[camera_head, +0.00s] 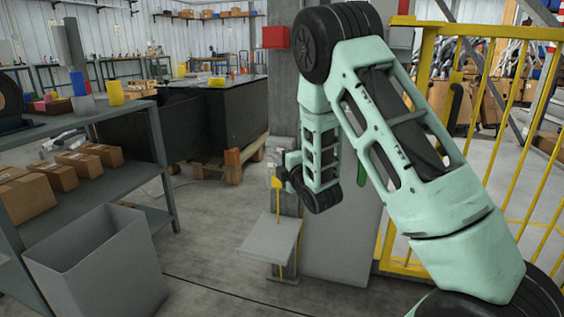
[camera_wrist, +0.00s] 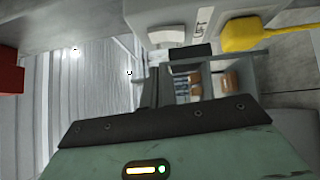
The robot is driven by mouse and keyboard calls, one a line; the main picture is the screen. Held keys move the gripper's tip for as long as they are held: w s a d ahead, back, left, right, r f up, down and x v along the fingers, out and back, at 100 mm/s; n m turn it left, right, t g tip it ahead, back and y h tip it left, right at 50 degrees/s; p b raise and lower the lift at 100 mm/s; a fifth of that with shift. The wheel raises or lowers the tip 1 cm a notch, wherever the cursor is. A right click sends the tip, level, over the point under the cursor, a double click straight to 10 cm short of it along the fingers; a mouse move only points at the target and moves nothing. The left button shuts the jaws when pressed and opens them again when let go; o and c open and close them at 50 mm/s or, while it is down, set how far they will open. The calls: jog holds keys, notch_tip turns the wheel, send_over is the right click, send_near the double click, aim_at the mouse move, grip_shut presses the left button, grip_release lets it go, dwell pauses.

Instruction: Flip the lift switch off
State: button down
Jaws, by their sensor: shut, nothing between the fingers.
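A grey box with a "LIFT" label (camera_wrist: 202,22) shows at the top of the wrist view. A yellow handle (camera_wrist: 242,35) sticks out to the right of the label, and a pale block (camera_wrist: 168,36) lies to its left. I cannot tell for certain which is the switch, or its on or off position. My gripper (camera_wrist: 158,74) is shut and empty, its dark fingers pointing toward the box, just below the pale block in the picture. In the head view, my gripper (camera_head: 283,172) is beside the yellow handle (camera_head: 277,183) at the grey post; contact is unclear.
A grey plate (camera_head: 270,239) juts out below the handle. A red box (camera_head: 276,37) is higher on the post. Yellow railing (camera_head: 415,120) stands at right. A shelf (camera_head: 130,175) with cartons and a grey bin (camera_head: 100,262) are at left. The floor between is clear.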

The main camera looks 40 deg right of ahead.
jog(key=s+a+r+p, duration=0.1)
jog(key=s+p, duration=0.1)
jog(key=s, duration=0.8)
jog(key=shift+s+a, duration=0.15)
jog(key=shift+a, duration=0.2)
